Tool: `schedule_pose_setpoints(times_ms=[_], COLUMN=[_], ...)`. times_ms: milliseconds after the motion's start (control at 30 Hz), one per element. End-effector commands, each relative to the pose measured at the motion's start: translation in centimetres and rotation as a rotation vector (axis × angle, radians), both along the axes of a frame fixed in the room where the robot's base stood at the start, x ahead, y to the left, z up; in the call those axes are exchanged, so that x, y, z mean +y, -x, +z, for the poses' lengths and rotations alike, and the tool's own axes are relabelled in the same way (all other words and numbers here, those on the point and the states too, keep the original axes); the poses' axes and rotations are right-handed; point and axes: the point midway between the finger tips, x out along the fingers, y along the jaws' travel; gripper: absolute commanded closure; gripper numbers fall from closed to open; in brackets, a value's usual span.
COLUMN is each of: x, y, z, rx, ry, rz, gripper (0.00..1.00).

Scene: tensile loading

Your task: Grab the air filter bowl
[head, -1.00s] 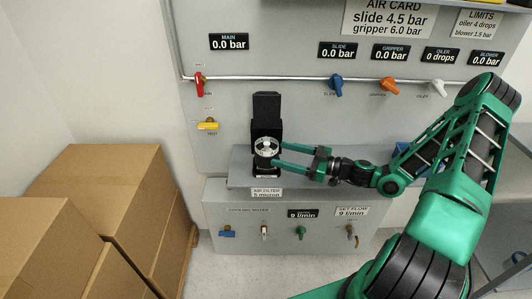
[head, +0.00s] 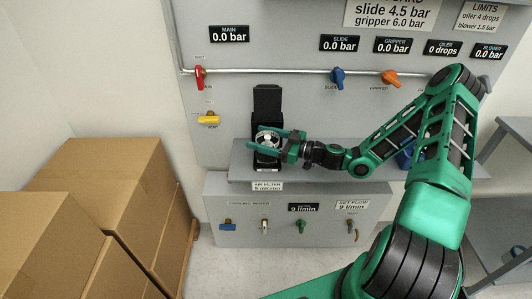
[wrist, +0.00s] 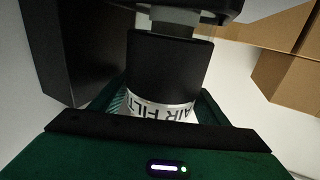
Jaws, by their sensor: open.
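The air filter bowl (head: 267,139) is a clear and white round piece with a dark body, standing in front of a black bracket (head: 267,100) on the grey shelf. In the wrist view the bowl (wrist: 168,75) shows as a black cylinder with a white band lettered "AIR FILT". My gripper (head: 270,143) is open, with its green fingers reaching along both sides of the bowl. In the wrist view my gripper (wrist: 160,115) has the bowl between its fingers. Whether the fingers touch it cannot be told.
A grey panel with a red valve (head: 199,78), a blue valve (head: 338,76) and an orange valve (head: 391,78) rises behind. The shelf (head: 330,176) edge lies below my gripper. Cardboard boxes (head: 105,190) stand at the left. A blue object (head: 408,156) sits behind my arm.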

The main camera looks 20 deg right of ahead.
Motion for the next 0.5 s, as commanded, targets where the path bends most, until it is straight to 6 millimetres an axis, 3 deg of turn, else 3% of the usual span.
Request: schedule_pose_setpoints(times_ms=[100,333,500], x=[1.05,1.22,1.21], y=[-0.86,-1.03,-1.03], z=[-0.03,-0.03,-0.04], rx=[-0.001,0.001,0.001], ry=[0.001,0.001,0.001], rz=[0.001,0.000,0.000], gripper=[0.31,0.31,0.70])
